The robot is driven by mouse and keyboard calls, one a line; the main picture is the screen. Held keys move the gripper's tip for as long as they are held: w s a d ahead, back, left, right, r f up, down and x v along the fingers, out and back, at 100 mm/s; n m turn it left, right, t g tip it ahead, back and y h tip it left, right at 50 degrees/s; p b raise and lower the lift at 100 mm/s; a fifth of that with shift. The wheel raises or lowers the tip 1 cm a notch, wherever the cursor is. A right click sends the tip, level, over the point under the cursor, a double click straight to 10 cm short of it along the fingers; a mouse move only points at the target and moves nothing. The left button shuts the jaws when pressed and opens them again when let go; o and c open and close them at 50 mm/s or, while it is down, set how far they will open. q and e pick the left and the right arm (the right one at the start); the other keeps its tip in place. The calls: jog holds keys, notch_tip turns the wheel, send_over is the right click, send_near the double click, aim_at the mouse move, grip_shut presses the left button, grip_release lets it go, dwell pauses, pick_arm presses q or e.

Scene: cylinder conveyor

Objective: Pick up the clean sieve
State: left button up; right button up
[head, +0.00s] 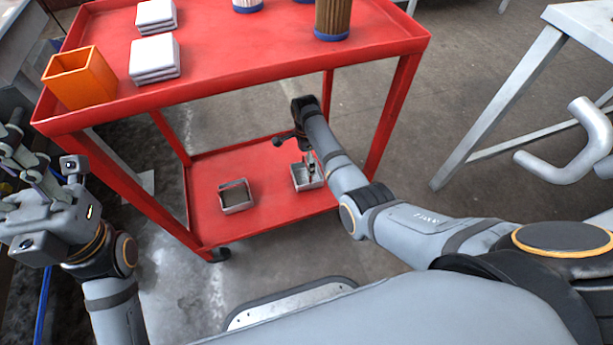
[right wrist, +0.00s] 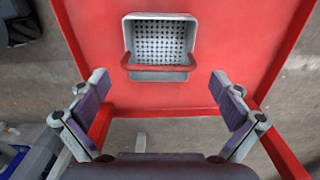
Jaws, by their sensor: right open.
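Two small grey metal sieves sit on the red cart's lower shelf. The right-hand sieve (head: 298,181) also shows in the right wrist view (right wrist: 160,45), with a perforated floor that looks clear and a bar handle on its near side. The other sieve (head: 237,207) stands apart to the left in the head view; whether its floor is clean is too small to tell. My right gripper (right wrist: 159,82) is open and empty, its fingers spread to either side of the near sieve's handle, not touching it. My left gripper (head: 18,160) is at the left edge, away from the sieves.
The red cart's top shelf (head: 230,62) overhangs the lower shelf (head: 264,205). On top are an orange box (head: 80,78), white stacked boxes (head: 154,58) and a brown ribbed cylinder (head: 332,16). Cart legs flank the lower shelf. A grey table stands at the right.

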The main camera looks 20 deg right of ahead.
aim_at(305, 178)
notch_tip(305, 178, down, 2)
jog(key=shift+b, duration=0.6)
jog(key=shift+f, duration=0.45)
notch_tip(305, 178, down, 5)
jog(key=b, duration=0.4)
jog(key=shift+s+a+f+b, duration=0.1)
jog(key=shift+a+f+b, duration=0.1)
jog(key=shift+b, duration=0.2)
jog(key=shift+r, duration=0.2)
jog(key=c, duration=0.9)
